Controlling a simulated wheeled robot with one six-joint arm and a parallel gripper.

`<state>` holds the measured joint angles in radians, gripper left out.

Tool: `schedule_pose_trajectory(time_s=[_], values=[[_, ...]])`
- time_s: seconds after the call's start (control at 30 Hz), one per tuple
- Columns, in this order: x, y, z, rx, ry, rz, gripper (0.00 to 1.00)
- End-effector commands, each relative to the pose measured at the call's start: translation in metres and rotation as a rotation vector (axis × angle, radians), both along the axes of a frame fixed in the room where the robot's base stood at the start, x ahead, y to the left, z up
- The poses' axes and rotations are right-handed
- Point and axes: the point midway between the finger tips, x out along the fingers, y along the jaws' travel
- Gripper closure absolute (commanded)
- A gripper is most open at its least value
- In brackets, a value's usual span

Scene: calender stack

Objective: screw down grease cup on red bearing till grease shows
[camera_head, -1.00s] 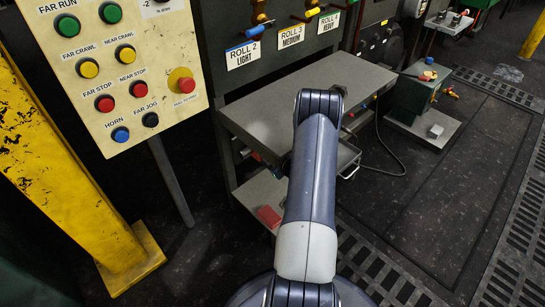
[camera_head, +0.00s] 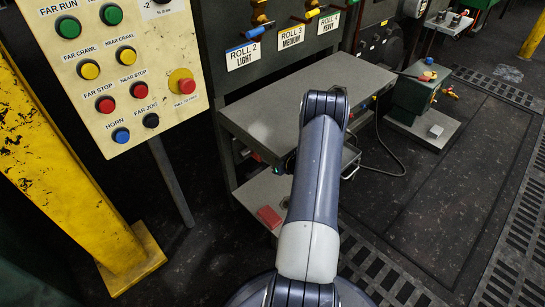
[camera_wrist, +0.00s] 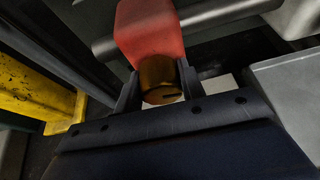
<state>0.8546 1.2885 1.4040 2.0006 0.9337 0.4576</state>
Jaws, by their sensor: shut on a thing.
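In the wrist view, the red bearing (camera_wrist: 150,32) is at the top centre. A brass grease cup (camera_wrist: 158,80) sits at its lower end, with a dark slot or mark on its face. My gripper (camera_wrist: 158,88) is shut on the grease cup, one finger on each side. I cannot make out any grease around the cup. In the head view, my arm hides the bearing, the cup and the gripper.
A grey bench top (camera_head: 300,95) stands behind my arm, with a lower shelf holding a red block (camera_head: 269,217). A button panel (camera_head: 110,70) and a yellow post (camera_head: 70,190) are at the left. Open floor (camera_head: 430,210) lies to the right.

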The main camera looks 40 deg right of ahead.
Motion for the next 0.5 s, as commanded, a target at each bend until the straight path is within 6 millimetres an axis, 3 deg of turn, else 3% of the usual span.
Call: schedule_pose_trajectory(time_s=[0.5], values=[[-0.0002,-0.0018,-0.0001,0.305,0.024,-0.003,0.85]])
